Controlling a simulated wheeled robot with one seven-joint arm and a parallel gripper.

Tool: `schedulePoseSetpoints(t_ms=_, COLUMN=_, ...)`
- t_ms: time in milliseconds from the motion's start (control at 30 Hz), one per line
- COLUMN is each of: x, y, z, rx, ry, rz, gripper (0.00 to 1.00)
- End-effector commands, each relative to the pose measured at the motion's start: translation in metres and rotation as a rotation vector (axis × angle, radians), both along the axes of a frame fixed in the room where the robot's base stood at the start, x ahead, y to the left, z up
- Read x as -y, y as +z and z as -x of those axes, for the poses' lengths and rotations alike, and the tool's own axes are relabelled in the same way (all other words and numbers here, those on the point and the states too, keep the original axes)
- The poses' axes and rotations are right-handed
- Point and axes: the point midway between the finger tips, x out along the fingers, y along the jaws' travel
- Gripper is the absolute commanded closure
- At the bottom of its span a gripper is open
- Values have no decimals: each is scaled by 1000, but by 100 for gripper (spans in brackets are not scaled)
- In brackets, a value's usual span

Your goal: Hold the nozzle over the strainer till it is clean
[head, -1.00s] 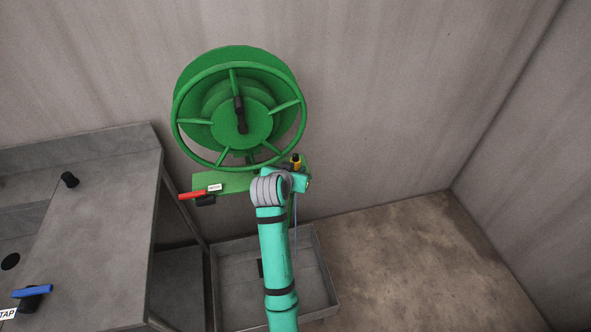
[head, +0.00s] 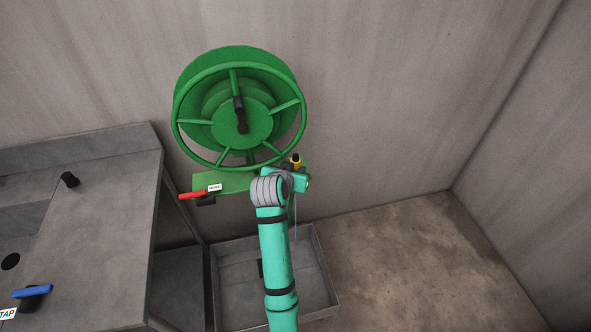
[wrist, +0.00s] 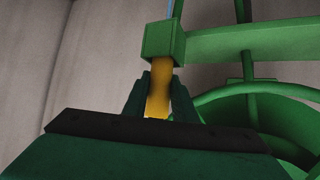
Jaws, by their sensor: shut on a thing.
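My gripper (wrist: 159,78) is shut on the yellow nozzle (wrist: 159,92), with one dark green finger on each side. The nozzle's end meets a green block (wrist: 162,42) on a green arm of the hose reel. In the head view my gripper (head: 298,178) is beside the reel's bracket, and the nozzle's yellow and black end (head: 296,161) sticks up above it. A thin pale blue line (wrist: 171,9) runs out beyond the block; I cannot tell whether it is water or hose. I cannot make out a strainer in either view.
A green hose reel (head: 288,125) hangs on the wall. Its bracket has a red lever (head: 193,195) by a "HOSE" label. A grey tray (head: 325,275) lies on the floor below. A grey bench (head: 110,230) with a blue tap lever (head: 33,292) stands left. Floor at right is clear.

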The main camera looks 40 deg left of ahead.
Motion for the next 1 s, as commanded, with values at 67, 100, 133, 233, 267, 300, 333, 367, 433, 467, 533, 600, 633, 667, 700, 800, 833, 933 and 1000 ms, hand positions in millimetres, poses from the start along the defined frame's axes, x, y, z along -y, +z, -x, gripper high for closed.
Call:
schedulePoseSetpoints(t_ms=67, x=0, y=0, z=0, rx=-1, ry=1, rz=0, gripper=100)
schedulePoseSetpoints(t_ms=100, x=0, y=0, z=0, rx=-1, ry=1, rz=0, gripper=100)
schedulePoseSetpoints(t_ms=133, x=0, y=0, z=0, rx=-1, ry=1, rz=0, gripper=100)
schedulePoseSetpoints(t_ms=233, x=0, y=0, z=0, rx=-1, ry=0, rz=0, gripper=100)
schedulePoseSetpoints(t_ms=267, x=0, y=0, z=0, rx=-1, ry=0, rz=0, gripper=100)
schedulePoseSetpoints(t_ms=300, x=0, y=-1, z=0, rx=-1, ry=-1, rz=1, gripper=100)
schedulePoseSetpoints(t_ms=333, x=0, y=-1, z=0, rx=-1, ry=0, rz=0, gripper=100)
schedulePoseSetpoints(t_ms=367, x=0, y=-1, z=0, rx=-1, ry=0, rz=0, gripper=100)
schedulePoseSetpoints(t_ms=433, x=-1, y=0, z=1, rx=0, ry=1, rz=0, gripper=100)
schedulePoseSetpoints(t_ms=467, x=-1, y=0, z=1, rx=0, ry=2, rz=0, gripper=100)
schedulePoseSetpoints(t_ms=533, x=-2, y=1, z=1, rx=0, ry=4, rz=0, gripper=100)
schedulePoseSetpoints(t_ms=600, x=-3, y=2, z=2, rx=0, ry=4, rz=0, gripper=100)
schedulePoseSetpoints(t_ms=633, x=-3, y=3, z=2, rx=0, ry=4, rz=-1, gripper=100)
schedulePoseSetpoints(t_ms=667, x=-3, y=4, z=2, rx=0, ry=4, rz=-1, gripper=100)
schedulePoseSetpoints(t_ms=700, x=-3, y=6, z=1, rx=1, ry=4, rz=0, gripper=100)
schedulePoseSetpoints(t_ms=800, x=-1, y=8, z=0, rx=1, ry=2, rz=-1, gripper=100)
schedulePoseSetpoints(t_ms=833, x=-1, y=8, z=0, rx=1, ry=1, rz=-1, gripper=100)
schedulePoseSetpoints(t_ms=933, x=0, y=9, z=0, rx=2, ry=1, rz=-1, gripper=100)
schedulePoseSetpoints(t_ms=1000, x=0, y=14, z=-1, rx=2, ry=0, rz=-2, gripper=100)
